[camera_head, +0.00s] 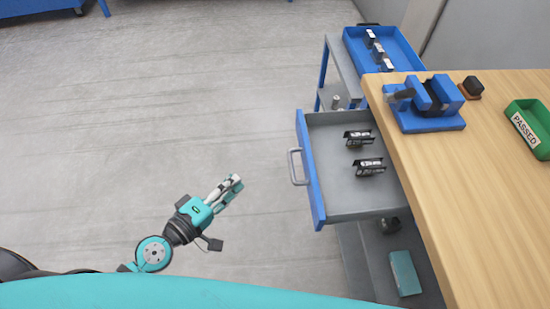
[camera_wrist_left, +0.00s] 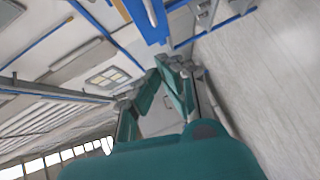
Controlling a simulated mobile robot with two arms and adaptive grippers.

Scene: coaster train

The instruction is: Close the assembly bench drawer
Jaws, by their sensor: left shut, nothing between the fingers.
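The assembly bench drawer (camera_head: 310,170) is pulled out from the left side of the wooden-topped bench (camera_head: 480,190). Its front panel is blue, with a grey handle (camera_head: 297,166) facing left. Two small black-and-silver parts (camera_head: 359,138) lie inside on the grey bottom. My left gripper (camera_head: 232,184) is left of the drawer front and apart from it, over the floor. It is shut and empty. In the left wrist view its fingers (camera_wrist_left: 172,82) meet at the tips. My right gripper is not in view.
A blue tray (camera_head: 408,49) with several small parts stands behind the drawer. A blue fixture (camera_head: 427,112) and a green "PASSED" bin (camera_head: 513,108) are on the bench. A lower shelf (camera_head: 365,262) holds a teal box (camera_head: 404,272). The floor left of the drawer is clear.

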